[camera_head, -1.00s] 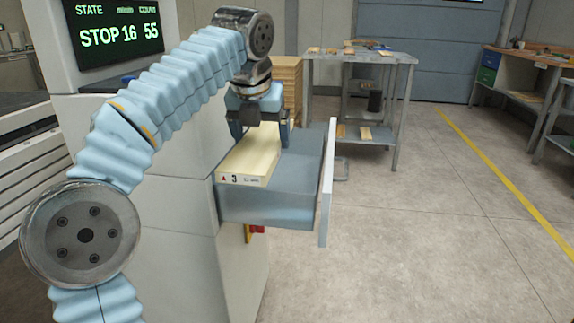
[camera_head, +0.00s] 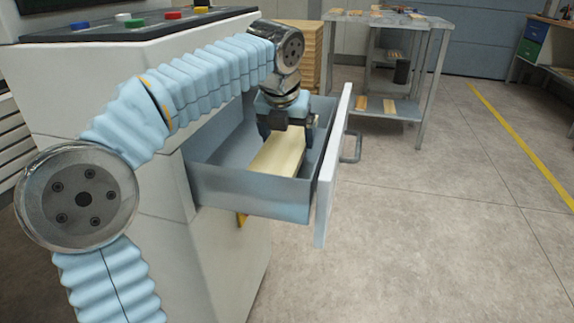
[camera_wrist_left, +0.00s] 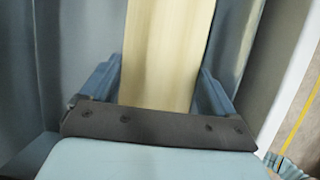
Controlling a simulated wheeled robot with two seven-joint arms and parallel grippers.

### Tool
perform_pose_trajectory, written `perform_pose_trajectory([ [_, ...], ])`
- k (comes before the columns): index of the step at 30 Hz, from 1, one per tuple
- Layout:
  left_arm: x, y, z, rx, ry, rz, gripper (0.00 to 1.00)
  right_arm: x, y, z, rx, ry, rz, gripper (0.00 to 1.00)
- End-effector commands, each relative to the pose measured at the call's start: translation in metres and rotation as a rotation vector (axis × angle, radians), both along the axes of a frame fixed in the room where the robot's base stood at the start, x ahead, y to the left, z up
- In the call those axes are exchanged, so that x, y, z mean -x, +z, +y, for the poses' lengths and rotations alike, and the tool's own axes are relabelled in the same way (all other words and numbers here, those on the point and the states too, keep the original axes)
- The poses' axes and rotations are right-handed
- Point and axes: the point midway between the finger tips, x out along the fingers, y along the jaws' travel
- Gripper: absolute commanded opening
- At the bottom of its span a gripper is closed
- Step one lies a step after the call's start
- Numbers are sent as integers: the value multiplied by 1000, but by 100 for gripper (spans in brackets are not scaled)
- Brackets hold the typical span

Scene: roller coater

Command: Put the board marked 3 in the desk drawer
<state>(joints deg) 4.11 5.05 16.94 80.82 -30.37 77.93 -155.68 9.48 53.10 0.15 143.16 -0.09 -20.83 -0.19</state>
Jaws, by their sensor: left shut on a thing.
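The board (camera_head: 278,155) is pale wood and lies low inside the open desk drawer (camera_head: 250,189), below the top of its walls. Its marked end is hidden behind the drawer's front-facing side wall. My left gripper (camera_head: 287,138) reaches down into the drawer from above and is shut on the board. In the left wrist view the board (camera_wrist_left: 165,55) runs between the two blue fingers (camera_wrist_left: 160,85), with grey-blue drawer walls on both sides. Whether the board touches the drawer floor cannot be told. My right gripper is not in view.
The drawer's white front panel with a handle (camera_head: 352,147) stands out to the right. The desk top carries a panel with coloured buttons (camera_head: 135,23). Stacked boards (camera_head: 314,55) and a metal table (camera_head: 432,60) stand behind. The floor at right is clear.

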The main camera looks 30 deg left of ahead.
Motion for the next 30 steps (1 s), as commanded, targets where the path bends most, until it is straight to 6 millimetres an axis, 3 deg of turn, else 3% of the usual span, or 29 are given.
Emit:
perform_pose_trajectory([
  [13,0,-52,0,1,0,0,44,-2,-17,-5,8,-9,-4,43],
  [22,0,-53,0,1,0,-1,44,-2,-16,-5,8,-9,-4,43],
  [23,0,-53,0,1,0,-1,92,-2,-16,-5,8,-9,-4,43],
  [25,0,-53,0,1,0,-1,100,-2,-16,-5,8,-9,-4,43],
  [30,0,-53,0,1,0,-1,100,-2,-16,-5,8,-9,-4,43],
])
